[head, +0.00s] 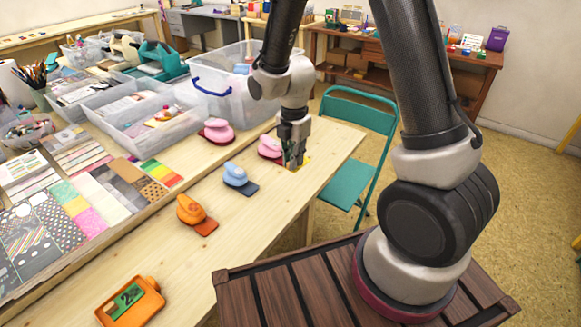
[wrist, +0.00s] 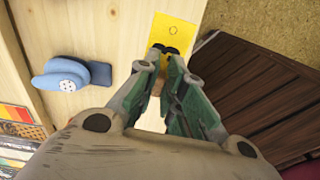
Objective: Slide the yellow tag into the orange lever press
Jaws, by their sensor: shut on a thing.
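The yellow tag (wrist: 178,32) is a flat piece with a small round mark near its far end in the wrist view. My gripper (wrist: 169,50) is shut on its near part. In the head view a bit of the tag (head: 305,161) shows beside my gripper (head: 294,165), low over the table's right part; I cannot tell whether it touches the wood. The orange lever press (head: 189,209) stands on the table, nearer and to the left of my gripper, with a flat orange-red piece (head: 206,227) at its front. It is not in the wrist view.
A blue press (head: 235,174) with a dark blue piece stands between my gripper and the orange press. Pink presses (head: 217,130) stand behind. An orange device (head: 130,302) lies at the front. Bins and paper samples fill the left; a teal chair (head: 357,150) is beyond the table edge.

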